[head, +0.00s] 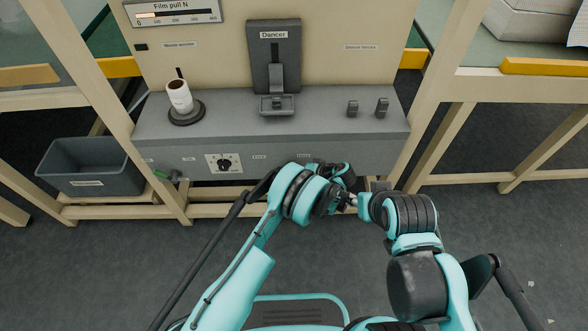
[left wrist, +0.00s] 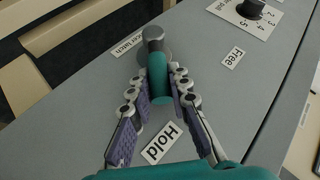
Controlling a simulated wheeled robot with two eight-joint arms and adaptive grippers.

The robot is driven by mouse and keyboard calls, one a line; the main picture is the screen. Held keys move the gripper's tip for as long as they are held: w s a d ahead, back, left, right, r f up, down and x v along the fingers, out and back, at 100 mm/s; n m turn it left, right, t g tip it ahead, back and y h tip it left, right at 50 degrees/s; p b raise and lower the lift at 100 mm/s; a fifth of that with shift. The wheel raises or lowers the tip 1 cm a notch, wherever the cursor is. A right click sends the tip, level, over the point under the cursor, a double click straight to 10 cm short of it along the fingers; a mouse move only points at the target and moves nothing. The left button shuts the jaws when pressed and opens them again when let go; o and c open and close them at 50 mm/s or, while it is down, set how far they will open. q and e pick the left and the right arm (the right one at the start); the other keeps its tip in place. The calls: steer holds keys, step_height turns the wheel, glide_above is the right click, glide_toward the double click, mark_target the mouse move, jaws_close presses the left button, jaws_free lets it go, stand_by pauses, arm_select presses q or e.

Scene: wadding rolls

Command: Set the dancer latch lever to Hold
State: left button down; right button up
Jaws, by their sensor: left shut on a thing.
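The dancer latch lever (left wrist: 160,92) is a teal-green handle on a round grey pivot in the left wrist view. It extends from the pivot down the picture, its near end close to the Hold label (left wrist: 163,143). The Free label (left wrist: 233,57) lies off to its right. My left gripper (left wrist: 161,77) is shut on the lever, one finger on each side. In the head view my left arm reaches the right part of the cabinet front and hides the lever. My right gripper (head: 350,200) is close beside the left wrist; its fingers are too small to read.
The grey cabinet (head: 370,150) carries a numbered knob (head: 224,163) on its front. On top are a wadding roll (head: 179,96), the Dancer unit (head: 274,60) and two small switches (head: 382,107). A grey bin (head: 85,165) stands left. My two arms are close together.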

arm_select(q)
steer(key=c, duration=1.4)
jaws_free()
steer(key=shift+f, duration=0.1)
step_height(320, 180, up, 10)
steer(key=shift+r, duration=0.1)
